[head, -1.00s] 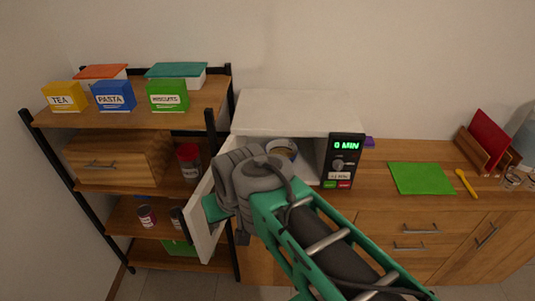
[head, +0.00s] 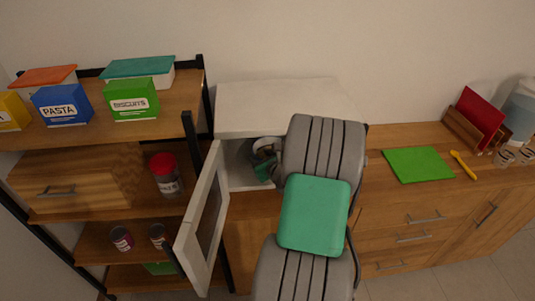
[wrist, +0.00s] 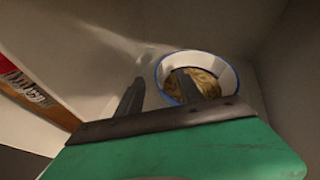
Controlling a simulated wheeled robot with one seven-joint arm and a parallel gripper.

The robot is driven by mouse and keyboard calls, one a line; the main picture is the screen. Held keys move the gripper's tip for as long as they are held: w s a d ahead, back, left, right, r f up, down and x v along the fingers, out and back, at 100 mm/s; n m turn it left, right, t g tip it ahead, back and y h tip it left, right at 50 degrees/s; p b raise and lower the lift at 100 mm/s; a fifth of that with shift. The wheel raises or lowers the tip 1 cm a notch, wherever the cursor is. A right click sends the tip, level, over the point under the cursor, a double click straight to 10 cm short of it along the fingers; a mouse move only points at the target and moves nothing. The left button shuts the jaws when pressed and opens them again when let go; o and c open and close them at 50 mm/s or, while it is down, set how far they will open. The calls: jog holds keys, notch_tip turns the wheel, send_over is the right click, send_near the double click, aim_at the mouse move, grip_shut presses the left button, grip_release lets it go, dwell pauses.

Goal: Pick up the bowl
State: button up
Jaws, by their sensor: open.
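The bowl (wrist: 226,76) is white with a blue rim and holds something brownish. In the wrist view it sits upright inside the white microwave (head: 285,105), whose door stands open at the left. My gripper (wrist: 160,78) is open, with its fingers reaching toward the bowl. The right finger overlaps the bowl's interior in the picture and the left finger is outside its left rim; I cannot tell whether either touches. In the head view my arm hides the microwave's right side and most of the bowl.
The open microwave door (head: 203,222) juts forward left of my arm. A shelf rack with boxes such as the green biscuits box (head: 131,101) and a red-lidded jar (head: 166,174) stands to the left. A green mat (head: 418,164) lies on the right counter.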

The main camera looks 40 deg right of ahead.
jog(key=x, duration=0.2)
jog(key=p+x, duration=0.1)
jog(key=x, duration=0.2)
jog(key=shift+s+f, duration=0.15)
jog(key=shift+f, duration=0.05)
grip_shut()
jog(key=shift+r, duration=0.1)
dwell(1.0)
